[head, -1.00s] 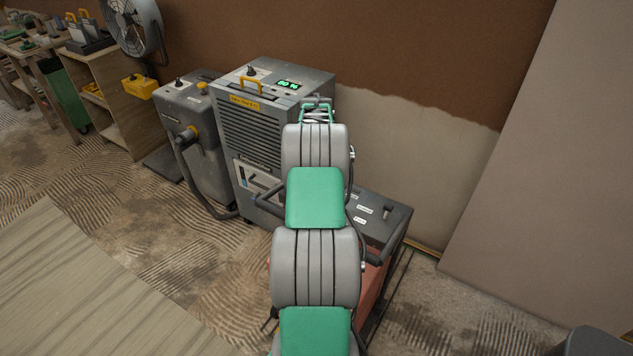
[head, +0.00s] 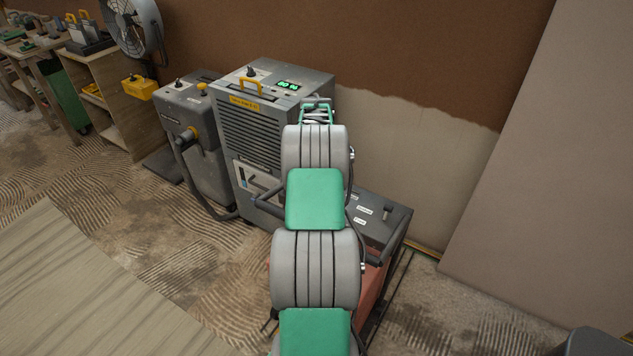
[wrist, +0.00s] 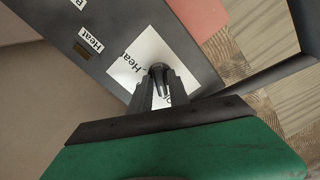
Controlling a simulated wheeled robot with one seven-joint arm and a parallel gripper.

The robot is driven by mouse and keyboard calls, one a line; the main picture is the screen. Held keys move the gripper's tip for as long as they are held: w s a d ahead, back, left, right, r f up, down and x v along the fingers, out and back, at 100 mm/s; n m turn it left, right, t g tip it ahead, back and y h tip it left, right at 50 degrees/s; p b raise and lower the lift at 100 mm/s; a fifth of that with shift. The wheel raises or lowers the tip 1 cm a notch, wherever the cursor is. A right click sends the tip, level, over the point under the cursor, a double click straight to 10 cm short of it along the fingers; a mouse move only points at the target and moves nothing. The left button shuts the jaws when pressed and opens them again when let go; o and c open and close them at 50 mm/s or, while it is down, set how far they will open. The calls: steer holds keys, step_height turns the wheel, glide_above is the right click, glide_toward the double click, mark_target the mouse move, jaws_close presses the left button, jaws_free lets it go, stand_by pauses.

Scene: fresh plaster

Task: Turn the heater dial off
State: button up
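The heater (head: 398,222) is a low unit with a dark grey top and a reddish body, at the right of the head view, partly hidden behind my arm. Its top carries white labels reading "Heat" in the wrist view (wrist: 110,55). The dark heater dial (wrist: 159,71) stands on a white label plate. My gripper (wrist: 164,76) is over the plate, its two dark fingers on either side of the dial and seemingly touching it. The dial's pointer setting cannot be read. In the head view my arm hides the fingertips.
A grey dehumidifier (head: 262,125) with a lit green display stands just left of my arm. A grey vacuum-like unit (head: 198,125) with a hose is beside it. A leaning panel (head: 560,170) is at the right.

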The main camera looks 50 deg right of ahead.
steer(key=shift+o, duration=1.2)
steer(key=shift+f, duration=0.1)
step_height(320, 180, up, 8)
steer(key=shift+f, duration=0.1)
